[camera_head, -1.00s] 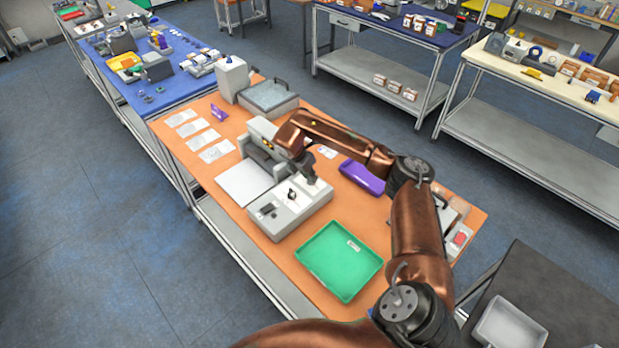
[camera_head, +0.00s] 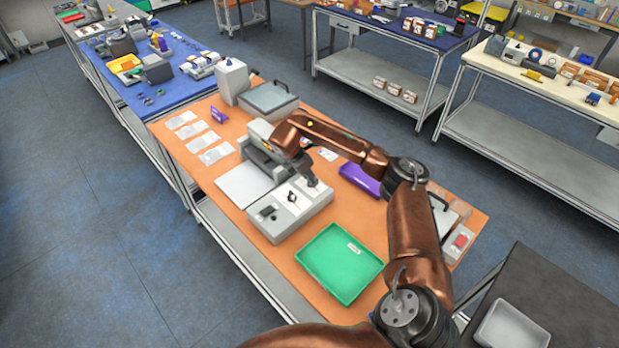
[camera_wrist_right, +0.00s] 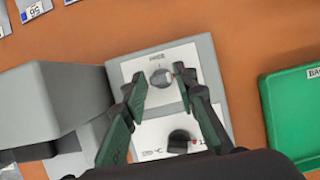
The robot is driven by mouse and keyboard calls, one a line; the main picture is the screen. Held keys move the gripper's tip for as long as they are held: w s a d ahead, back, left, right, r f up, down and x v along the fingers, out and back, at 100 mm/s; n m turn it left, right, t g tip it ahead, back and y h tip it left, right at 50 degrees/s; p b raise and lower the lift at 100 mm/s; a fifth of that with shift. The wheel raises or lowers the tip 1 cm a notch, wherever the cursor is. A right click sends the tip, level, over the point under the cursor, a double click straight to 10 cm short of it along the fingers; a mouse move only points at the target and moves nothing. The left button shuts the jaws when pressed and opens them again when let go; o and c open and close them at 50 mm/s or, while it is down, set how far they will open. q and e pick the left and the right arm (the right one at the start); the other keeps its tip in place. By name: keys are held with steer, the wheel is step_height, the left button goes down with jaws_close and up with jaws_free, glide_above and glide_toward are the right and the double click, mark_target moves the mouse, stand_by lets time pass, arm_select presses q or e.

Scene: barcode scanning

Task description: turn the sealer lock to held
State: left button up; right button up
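The grey sealer (camera_head: 300,222) stands on the orange table, with a white panel on top. In the right wrist view its panel (camera_wrist_right: 148,64) carries a round grey knob (camera_wrist_right: 161,77) with a pointer line and a small label above it that is too small to read. A black knob (camera_wrist_right: 180,136) sits below it on a plate with printed markings. My right gripper (camera_wrist_right: 161,80) is open over the panel, its two dark green fingers on either side of the grey knob; I cannot tell whether they touch it. My left gripper is not in view.
A green tray (camera_head: 341,262) lies just right of the sealer. A purple object (camera_head: 359,181) lies behind it, beneath my arm. A grey box (camera_head: 268,98) and several flat bags (camera_head: 190,130) are farther back. The table's left front edge is close to the sealer.

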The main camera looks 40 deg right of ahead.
steer(key=shift+o, duration=1)
steer(key=v, duration=1.2)
steer(key=shift+d, duration=0.1)
steer(key=x, duration=1.2)
